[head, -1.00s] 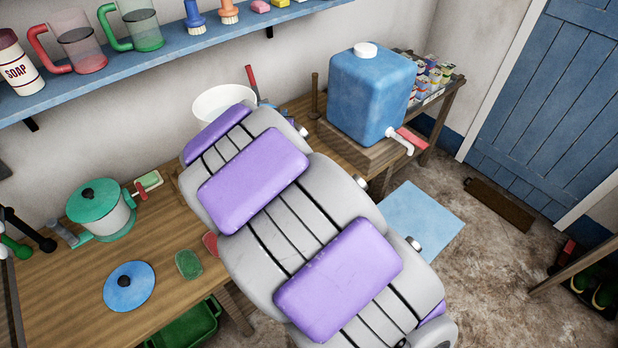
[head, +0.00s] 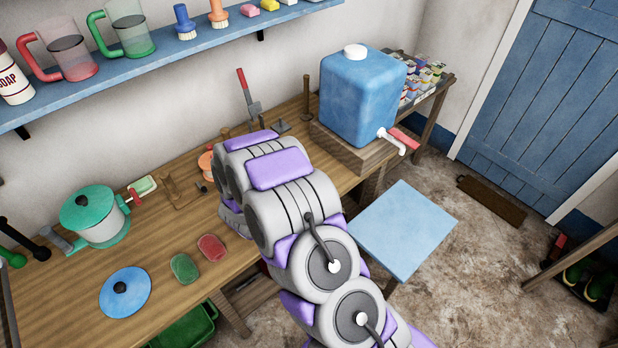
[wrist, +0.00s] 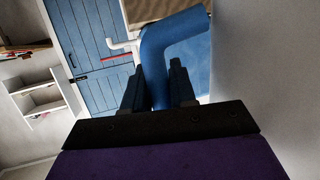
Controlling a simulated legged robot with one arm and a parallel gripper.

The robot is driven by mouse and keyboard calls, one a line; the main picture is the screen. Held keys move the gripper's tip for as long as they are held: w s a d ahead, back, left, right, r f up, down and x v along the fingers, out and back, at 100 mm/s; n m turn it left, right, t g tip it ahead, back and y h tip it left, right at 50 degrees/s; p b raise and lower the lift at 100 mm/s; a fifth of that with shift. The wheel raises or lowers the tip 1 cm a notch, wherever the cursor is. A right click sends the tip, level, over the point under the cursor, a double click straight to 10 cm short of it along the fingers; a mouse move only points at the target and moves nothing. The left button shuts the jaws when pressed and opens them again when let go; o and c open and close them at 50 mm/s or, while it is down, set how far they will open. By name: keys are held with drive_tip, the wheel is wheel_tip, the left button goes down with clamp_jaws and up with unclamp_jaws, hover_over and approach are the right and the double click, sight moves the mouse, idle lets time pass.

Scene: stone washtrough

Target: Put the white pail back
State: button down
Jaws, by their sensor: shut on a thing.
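In the wrist view my gripper (wrist: 156,85) is shut on a thick, bent blue handle (wrist: 158,55). In the head view my arm covers the gripper and the pail, so how the pail stands over the bench cannot be told.
The wooden bench (head: 72,290) carries a green-lidded pot (head: 100,216), a blue lid (head: 125,290), green (head: 185,267) and red (head: 212,247) sponges, and a red-handled tool (head: 245,95). A blue tank (head: 360,95) stands behind a blue-topped stool (head: 400,230). A shelf (head: 170,50) holds jugs and brushes.

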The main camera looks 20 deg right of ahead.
drive_tip(key=s+d+f+m+g+h, duration=0.2)
drive_tip(key=s+d+f+m+g, duration=0.15)
drive_tip(key=s+d+f, duration=0.45)
drive_tip(key=shift+w+d+f+b, duration=0.25)
drive_tip(key=shift+w+d+f, duration=0.45)
drive_tip(key=shift+w, duration=1.5)
drive_tip(key=shift+w+d+f+b, duration=0.4)
drive_tip(key=shift+w+d, duration=0.45)
drive_tip(key=shift+w, duration=1.4)
drive_tip(key=shift+w+d+f+b, duration=0.15)
drive_tip(key=shift+w+d+f, duration=0.55)
drive_tip(key=shift+w, duration=1.5)
drive_tip(key=shift+d+r, duration=0.1)
drive_tip(key=shift+r, duration=0.05)
drive_tip(key=c, duration=0.9)
unclamp_jaws()
drive_tip(key=shift+s, duration=0.1)
